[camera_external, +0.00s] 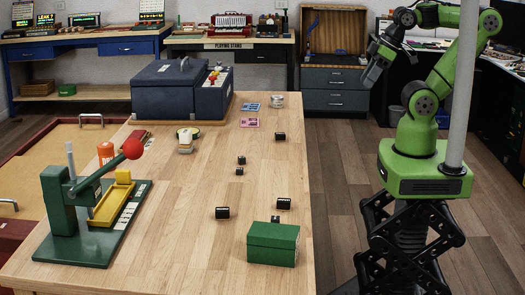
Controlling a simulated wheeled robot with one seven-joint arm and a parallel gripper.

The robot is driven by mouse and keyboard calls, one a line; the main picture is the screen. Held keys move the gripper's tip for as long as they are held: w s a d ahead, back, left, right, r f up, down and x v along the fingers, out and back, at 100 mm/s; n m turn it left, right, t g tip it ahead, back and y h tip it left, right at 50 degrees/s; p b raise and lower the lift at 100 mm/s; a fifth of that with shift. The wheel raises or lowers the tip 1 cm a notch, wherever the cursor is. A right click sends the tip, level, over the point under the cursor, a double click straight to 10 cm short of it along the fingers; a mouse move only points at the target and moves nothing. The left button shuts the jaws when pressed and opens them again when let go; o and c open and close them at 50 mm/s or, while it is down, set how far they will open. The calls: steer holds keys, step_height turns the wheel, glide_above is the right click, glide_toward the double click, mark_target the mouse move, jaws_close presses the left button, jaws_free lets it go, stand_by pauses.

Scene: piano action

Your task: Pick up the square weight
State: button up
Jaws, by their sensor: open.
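Several small black blocks lie apart on the wooden table, and one of them may be the square weight; at this size I cannot tell which. One block (280,136) is toward the right edge, two small ones (241,160) (239,171) are near the middle, and a wider one (222,212) lies closer to the front. Another block (283,203) is near the right edge, and a small one (275,219) stands just behind the green box. My gripper (371,78) is open and empty, raised over the floor to the right of the table, away from all the blocks.
A green box (272,246) sits at the table's front right. A green press with a red knob (65,200) stands at front left. A dark blue case (180,90) is at the back, with coloured cards (249,122) and a round tin (277,100) nearby. The table's middle (200,180) is mostly clear.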

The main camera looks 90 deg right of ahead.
steer(key=shift+o, duration=0.5)
steer(key=w+a+f+n+h+b, duration=0.2)
steer(key=w+a+f+n, duration=0.3)
steer(key=w+f+n, duration=0.45)
steer(key=n+t+y+b, duration=0.1)
steer(key=n+t+b, duration=0.6)
steer(key=n, duration=1.9)
glide_toward(274, 218)
steer(key=shift+t, duration=0.4)
steer(key=x, duration=1)
steer(key=shift+s+f+p, duration=0.1)
steer(key=shift+f+p, duration=0.2)
steer(key=shift+f, duration=0.1)
steer(key=shift+r, duration=0.1)
